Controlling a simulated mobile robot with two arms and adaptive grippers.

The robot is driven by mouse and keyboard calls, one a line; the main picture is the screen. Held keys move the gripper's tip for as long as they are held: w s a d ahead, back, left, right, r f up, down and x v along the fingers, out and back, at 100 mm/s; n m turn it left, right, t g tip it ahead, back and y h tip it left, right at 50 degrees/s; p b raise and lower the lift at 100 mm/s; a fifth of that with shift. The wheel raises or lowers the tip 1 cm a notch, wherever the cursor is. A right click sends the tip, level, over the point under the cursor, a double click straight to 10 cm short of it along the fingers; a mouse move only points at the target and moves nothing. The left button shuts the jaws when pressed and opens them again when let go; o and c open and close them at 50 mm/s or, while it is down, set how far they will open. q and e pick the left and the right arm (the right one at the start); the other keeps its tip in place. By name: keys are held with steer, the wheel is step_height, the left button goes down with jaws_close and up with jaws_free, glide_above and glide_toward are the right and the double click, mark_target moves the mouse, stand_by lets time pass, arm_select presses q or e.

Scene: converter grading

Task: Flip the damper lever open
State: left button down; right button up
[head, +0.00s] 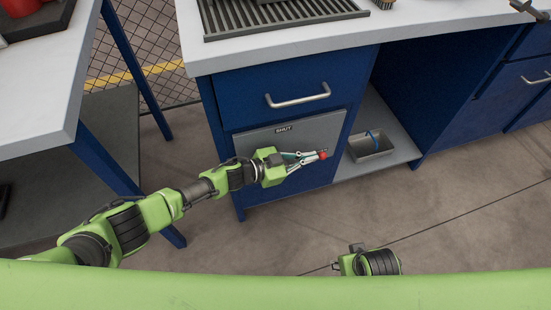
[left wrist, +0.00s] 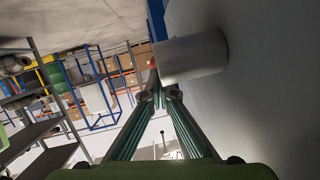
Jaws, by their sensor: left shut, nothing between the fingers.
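The damper panel (head: 262,140) is a grey plate on the blue cabinet front, under the drawer, with a label reading SHUT (head: 283,129). The red knob (head: 323,155) of the lever shows at the panel's right side; my gripper hides much of the lever. My left gripper (head: 310,157) is shut and empty, with its fingertips close beside the knob. In the left wrist view a pale grey cylinder (left wrist: 192,57), with a bit of red at its left end, stands out from the panel just beyond the fingertips (left wrist: 158,96). I cannot tell whether they touch.
A drawer with a metal handle (head: 298,98) is above the panel. An open bay to the right holds a metal tray (head: 371,146) with a blue item. A white table (head: 50,85) stands at left. The floor in front is clear.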

arm_select(q)
steer(key=shift+a, duration=0.15)
steer(key=v, duration=1.1)
steer(key=shift+s+a+r, duration=0.15)
steer(key=shift+s+a, duration=0.1)
steer(key=shift+s, duration=0.05)
